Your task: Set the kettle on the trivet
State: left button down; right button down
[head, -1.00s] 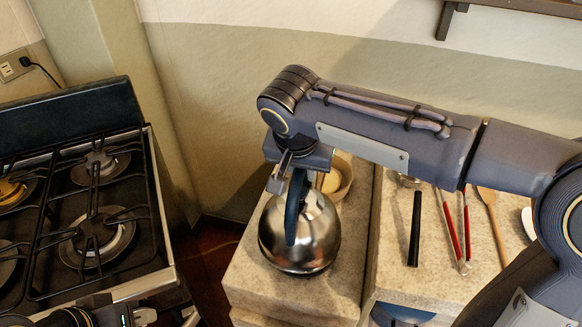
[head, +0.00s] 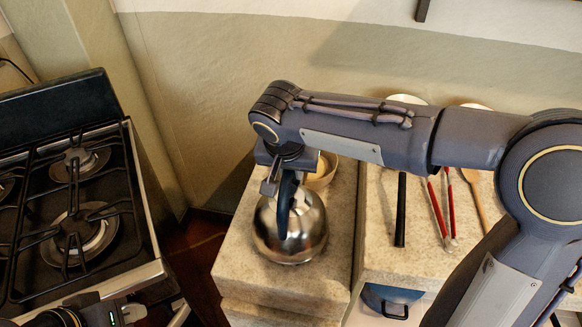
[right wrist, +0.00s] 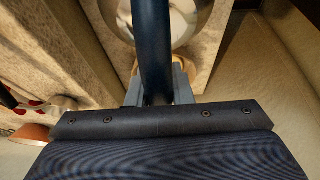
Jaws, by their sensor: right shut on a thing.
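The kettle (head: 305,228) is a round steel pot with a dark blue handle, at the near left part of the stone counter. It also shows at the top of the right wrist view (right wrist: 188,22), behind its handle (right wrist: 152,45). My right gripper (head: 277,180) points down and is shut on the handle. I cannot tell whether the kettle's base touches the counter. My left gripper (head: 130,312) is at the bottom left edge, mostly cut off, so its jaws are unclear. I cannot make out a trivet in either view.
A bowl (head: 322,172) stands just behind the kettle. A black-handled utensil (head: 400,210), red tongs (head: 437,210) and a wooden spoon (head: 477,200) lie on the counter (head: 340,265) to the right. A gas stove (head: 110,190) stands left, across a gap.

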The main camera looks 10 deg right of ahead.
jog(key=c, duration=1.3)
grip_release()
jog(key=shift+r, duration=0.25)
jog(key=p+v, duration=0.1)
jog(key=v, duration=1)
jog(key=shift+s+r+p, duration=0.3)
